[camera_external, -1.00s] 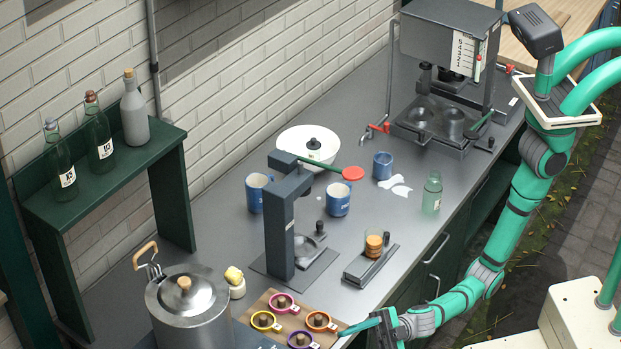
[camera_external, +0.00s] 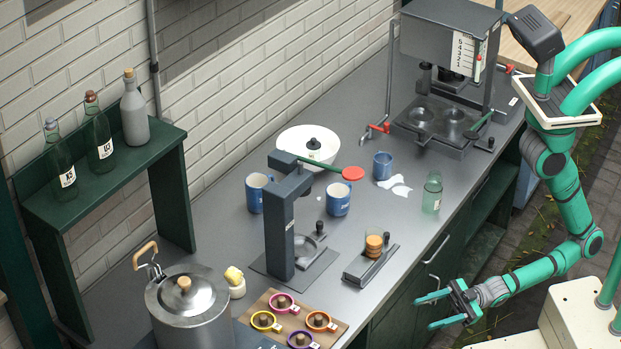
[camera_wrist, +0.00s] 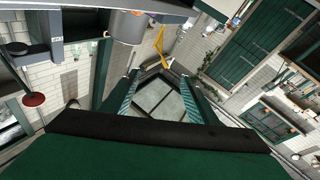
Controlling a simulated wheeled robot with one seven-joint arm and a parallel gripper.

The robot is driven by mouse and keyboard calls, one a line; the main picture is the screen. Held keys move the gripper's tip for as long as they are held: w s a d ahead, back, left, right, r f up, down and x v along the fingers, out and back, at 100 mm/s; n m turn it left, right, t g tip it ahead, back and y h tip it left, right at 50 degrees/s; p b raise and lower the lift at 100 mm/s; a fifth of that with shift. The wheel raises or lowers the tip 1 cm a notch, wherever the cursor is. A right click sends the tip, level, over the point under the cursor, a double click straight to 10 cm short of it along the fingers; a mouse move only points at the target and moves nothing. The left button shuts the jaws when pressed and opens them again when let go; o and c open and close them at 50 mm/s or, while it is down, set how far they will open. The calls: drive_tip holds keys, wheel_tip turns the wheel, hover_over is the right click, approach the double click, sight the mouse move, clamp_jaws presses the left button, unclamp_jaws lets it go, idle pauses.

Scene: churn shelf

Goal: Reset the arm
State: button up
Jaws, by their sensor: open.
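My gripper (camera_external: 432,312) is open and empty in the external view. It hangs in front of the counter's front edge, at the lower right, with its two green fingers apart and pointing left. It touches nothing that I can see. My arm runs down from the upper right to it. In the wrist view the two fingers of my gripper (camera_wrist: 165,100) stand apart with nothing between them.
The grey counter (camera_external: 385,235) holds a black press (camera_external: 280,220), blue mugs (camera_external: 338,198), a glass bottle (camera_external: 432,193), a steel pot (camera_external: 187,302) and a board with coloured rings (camera_external: 270,298). A green shelf (camera_external: 110,170) carries several bottles. Open room lies in front of the counter.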

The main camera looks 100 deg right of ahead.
drive_tip(key=s+d+f+m+g+h, duration=0.2)
drive_tip(key=s+d+m+h, duration=0.1)
drive_tip(key=s+d, duration=0.6)
drive_tip(key=s+d+f+m+g+h, duration=0.2)
drive_tip(key=s+d+f+m+h, duration=0.1)
drive_tip(key=s+d, duration=0.7)
drive_tip(key=shift+d+m+h, duration=0.6)
drive_tip(key=shift+d+m, duration=0.1)
drive_tip(key=shift+d, duration=0.1)
